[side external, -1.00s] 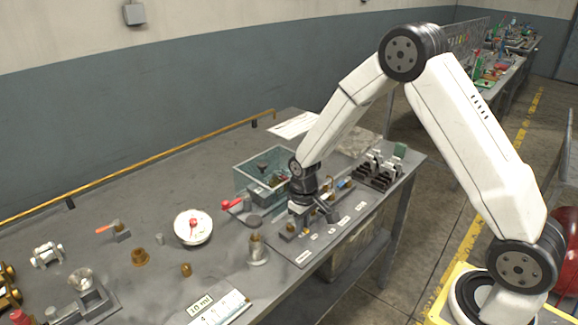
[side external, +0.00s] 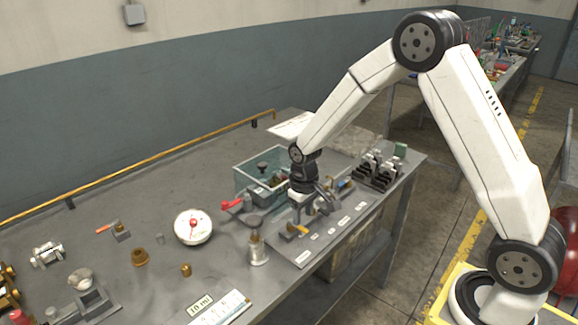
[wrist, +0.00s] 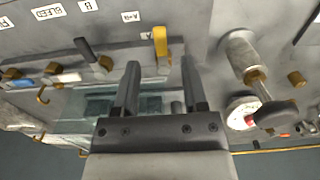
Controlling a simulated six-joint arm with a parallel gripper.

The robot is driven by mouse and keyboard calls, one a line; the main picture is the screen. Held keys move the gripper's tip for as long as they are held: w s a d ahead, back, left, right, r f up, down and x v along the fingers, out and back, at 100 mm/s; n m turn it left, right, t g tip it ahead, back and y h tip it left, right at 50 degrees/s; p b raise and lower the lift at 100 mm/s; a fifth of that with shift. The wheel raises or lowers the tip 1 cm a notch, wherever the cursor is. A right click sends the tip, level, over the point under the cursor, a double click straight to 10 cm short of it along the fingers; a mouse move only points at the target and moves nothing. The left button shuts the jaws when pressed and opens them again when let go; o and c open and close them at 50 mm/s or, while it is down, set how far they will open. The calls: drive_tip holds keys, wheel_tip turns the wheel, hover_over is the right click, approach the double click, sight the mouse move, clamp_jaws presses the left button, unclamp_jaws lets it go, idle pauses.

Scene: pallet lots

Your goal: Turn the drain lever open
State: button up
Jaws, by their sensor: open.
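A yellow lever (wrist: 160,42) stands on the grey labelled panel (wrist: 205,28) in the wrist view, just beyond the fingertips and between them. It also shows in the side view (side external: 296,230), at the near left part of the panel. The white label beside it is partly hidden, and I cannot read the word drain on any label. A dark lever (wrist: 86,49) stands to its left in the wrist view. My gripper (wrist: 160,68) is open and empty, apart from the yellow lever. In the side view my gripper (side external: 308,207) hangs above the panel, its fingers hard to make out.
A translucent teal bin (side external: 246,168) stands behind the panel. A red-handled part (side external: 232,203), a round white gauge (side external: 193,227) and a metal cylinder with a dark knob (side external: 258,251) stand to the left. Dark clamps (side external: 376,171) stand to the right.

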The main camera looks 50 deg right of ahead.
sight(305, 231)
drive_tip(key=shift+r, duration=2.25)
drive_tip(key=s+a+r+t, duration=0.1)
drive_tip(key=s, duration=0.6)
drive_tip(key=s+a+r+t, duration=0.1)
drive_tip(key=s+a, duration=0.1)
drive_tip(key=s, duration=0.6)
drive_tip(key=shift+r+t, duration=0.3)
drive_tip(key=shift+r, duration=0.1)
drive_tip(key=shift+w, duration=0.1)
